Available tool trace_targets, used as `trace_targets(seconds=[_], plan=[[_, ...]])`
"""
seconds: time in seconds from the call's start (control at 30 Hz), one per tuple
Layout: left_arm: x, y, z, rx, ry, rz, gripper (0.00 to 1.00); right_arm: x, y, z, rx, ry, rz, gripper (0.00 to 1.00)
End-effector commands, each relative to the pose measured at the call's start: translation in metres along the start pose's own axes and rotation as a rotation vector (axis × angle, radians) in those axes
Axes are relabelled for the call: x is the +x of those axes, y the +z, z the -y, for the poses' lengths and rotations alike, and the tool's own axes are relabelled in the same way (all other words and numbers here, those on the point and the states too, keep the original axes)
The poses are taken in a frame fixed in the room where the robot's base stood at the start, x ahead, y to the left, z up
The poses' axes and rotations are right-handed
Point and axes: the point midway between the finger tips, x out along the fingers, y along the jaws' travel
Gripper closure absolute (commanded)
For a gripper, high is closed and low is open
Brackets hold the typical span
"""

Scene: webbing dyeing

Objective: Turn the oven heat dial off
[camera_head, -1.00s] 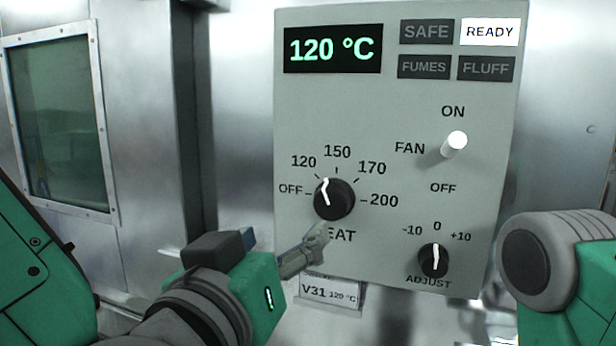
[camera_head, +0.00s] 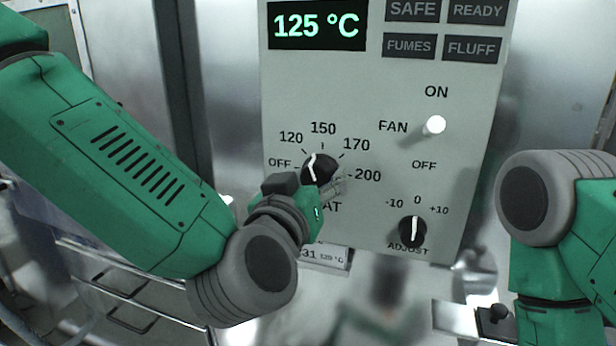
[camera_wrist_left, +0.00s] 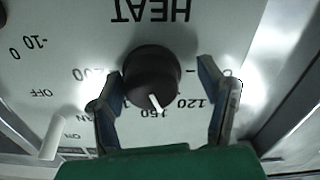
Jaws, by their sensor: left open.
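The heat dial (camera_head: 318,168) is a round black knob with a white mark, on the grey control panel (camera_head: 300,95). Its mark points up, between 120 and 150 and nearer 120, not at OFF on the left. My left gripper (camera_head: 335,186) is at the dial, reaching in from below, and partly hides the word HEAT. In the left wrist view, its open fingers (camera_wrist_left: 160,90) stand on either side of the dial (camera_wrist_left: 152,78), with gaps visible. My right arm shows at the right edge, but its gripper is out of view.
The display (camera_head: 318,24) reads 125 °C and the READY lamp (camera_head: 478,11) is dark. The white fan switch (camera_head: 433,125) points up toward ON, right of the dial. The black adjust knob (camera_head: 412,231) sits lower right, its mark near 0.

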Motion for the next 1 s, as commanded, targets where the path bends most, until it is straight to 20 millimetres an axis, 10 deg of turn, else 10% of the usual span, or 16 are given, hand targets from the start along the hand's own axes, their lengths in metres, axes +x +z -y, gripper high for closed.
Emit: trace_targets(seconds=[0.1, 0.2, 0.37, 1.0], plan=[[-0.001, 0.0, -0.001, 0.0, 0.004, 0.0, 0.39, 0.0, 0.0, -0.001, 0.002, 0.001, 0.0, 1.0], [-0.003, -0.001, 0.003, -0.004, 0.006, 0.0, 0.68, 0.0, 0.0, -0.001, 0.002, 0.001, 0.0, 1.0], [-0.005, -0.003, 0.006, -0.008, 0.01, -0.003, 0.85, 0.0, 0.0, -0.001, 0.001, 0.001, 0.0, 1.0], [-0.007, -0.005, 0.004, -0.14, 0.008, -0.013, 0.85, 0.011, 0.001, 0.0, 0.001, 0.001, 0.0, 1.0]])
